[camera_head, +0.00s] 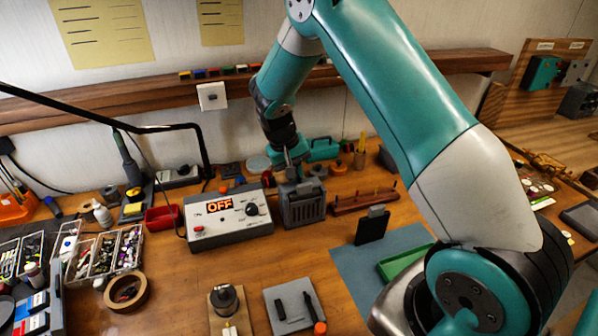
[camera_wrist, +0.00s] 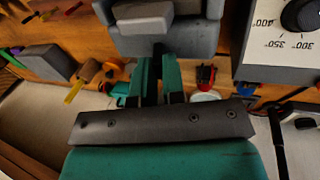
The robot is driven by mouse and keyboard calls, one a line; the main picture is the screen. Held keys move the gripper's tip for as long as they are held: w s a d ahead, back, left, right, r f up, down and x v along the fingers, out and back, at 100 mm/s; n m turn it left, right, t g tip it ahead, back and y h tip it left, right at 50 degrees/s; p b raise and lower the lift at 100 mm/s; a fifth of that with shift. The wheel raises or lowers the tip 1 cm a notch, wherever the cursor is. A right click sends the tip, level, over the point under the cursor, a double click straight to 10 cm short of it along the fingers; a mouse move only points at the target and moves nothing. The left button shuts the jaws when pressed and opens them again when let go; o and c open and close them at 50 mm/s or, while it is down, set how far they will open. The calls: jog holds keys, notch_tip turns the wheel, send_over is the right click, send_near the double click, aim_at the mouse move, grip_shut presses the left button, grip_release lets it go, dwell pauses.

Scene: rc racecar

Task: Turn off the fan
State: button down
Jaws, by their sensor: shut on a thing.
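The likely fan is a grey box with a slatted front (camera_head: 304,210), standing upright on the bench right of the control box. In the wrist view its grey body (camera_wrist: 190,42) fills the top middle. My gripper (camera_head: 290,168) reaches down from above to the rear top of the grey box. In the wrist view my gripper's teal fingers (camera_wrist: 159,72) are close together at the edge of that body, shut on a small dark part between them. The fingers hide most of this part, and I cannot tell its switch position.
A control box (camera_head: 228,220) with a dial and a display reading OFF stands close left of the grey box. A wooden rack (camera_head: 363,201) stands to its right. A teal case (camera_head: 322,149) and small items lie behind. The bench in front is partly clear.

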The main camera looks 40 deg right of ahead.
jog(key=shift+w+a+f+g+h, duration=0.1)
jog(key=shift+a+g+h, duration=0.2)
jog(key=shift+h, duration=0.6)
jog(key=c, duration=1.2)
grip_release()
jog(key=b+v, duration=0.1)
jog(key=v, duration=1.6)
jog(key=shift+a+b, duration=0.25)
jog(key=shift+b, duration=0.15)
